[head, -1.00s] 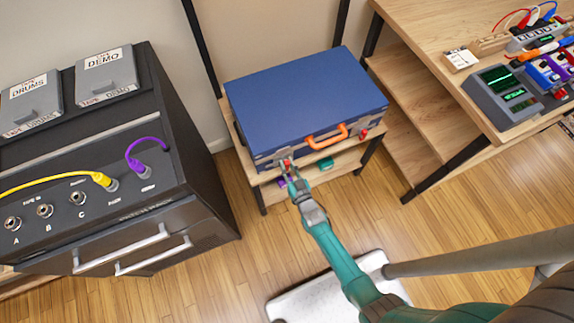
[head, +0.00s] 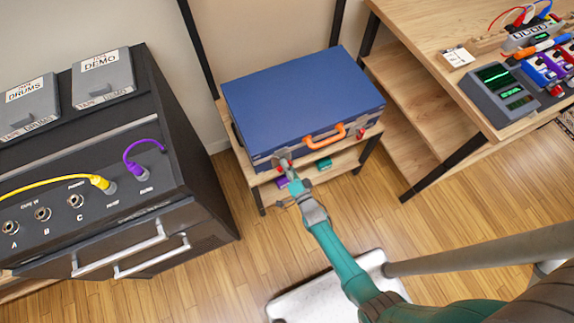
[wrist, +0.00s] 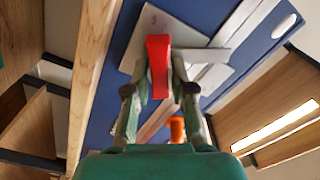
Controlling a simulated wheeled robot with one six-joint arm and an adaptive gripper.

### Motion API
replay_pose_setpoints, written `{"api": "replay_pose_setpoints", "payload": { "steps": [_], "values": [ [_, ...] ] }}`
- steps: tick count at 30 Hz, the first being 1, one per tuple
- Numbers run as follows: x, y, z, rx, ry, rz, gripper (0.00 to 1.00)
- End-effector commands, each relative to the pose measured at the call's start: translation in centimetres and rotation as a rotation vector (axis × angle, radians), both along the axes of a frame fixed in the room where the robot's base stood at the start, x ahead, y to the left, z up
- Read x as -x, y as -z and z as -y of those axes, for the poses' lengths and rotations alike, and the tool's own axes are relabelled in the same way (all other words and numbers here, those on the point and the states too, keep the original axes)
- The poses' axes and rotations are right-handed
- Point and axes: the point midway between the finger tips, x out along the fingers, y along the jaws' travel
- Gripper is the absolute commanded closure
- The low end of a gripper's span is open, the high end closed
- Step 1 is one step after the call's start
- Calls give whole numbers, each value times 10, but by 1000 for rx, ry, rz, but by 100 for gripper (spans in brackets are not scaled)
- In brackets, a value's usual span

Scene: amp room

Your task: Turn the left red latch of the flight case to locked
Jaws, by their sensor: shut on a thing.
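The blue flight case (head: 300,95) lies flat and closed on a wooden shelf stand, its orange handle (head: 325,136) facing me. The left red latch (head: 284,163) is on its front face near the left corner. In the wrist view the red latch (wrist: 158,62) stands over a grey metal plate (wrist: 190,40), between the two fingers. My gripper (head: 288,172) is shut on this latch; the gripper also shows in the wrist view (wrist: 160,85). The fingers partly hide the latch in the head view. The right red latch (head: 360,134) is free, right of the handle.
A black rack (head: 200,180) with jacks, a yellow cable and a purple cable stands at the left. A wooden desk (head: 425,40) with electronic devices stands at the right. Purple and teal items sit on the shelf below the case. The floor (head: 215,285) in front is open.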

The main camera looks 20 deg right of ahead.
Motion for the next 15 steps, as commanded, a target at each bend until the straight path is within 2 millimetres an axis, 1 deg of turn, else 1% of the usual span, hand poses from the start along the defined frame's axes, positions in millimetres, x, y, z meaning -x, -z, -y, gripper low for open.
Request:
{"api": "replay_pose_setpoints", "payload": {
  "steps": [6, 15],
  "values": [
    [-1, 2, 2, -198, 2, 1, 100],
    [-1, 4, 2, -412, 1, 2, 100]
  ]
}}
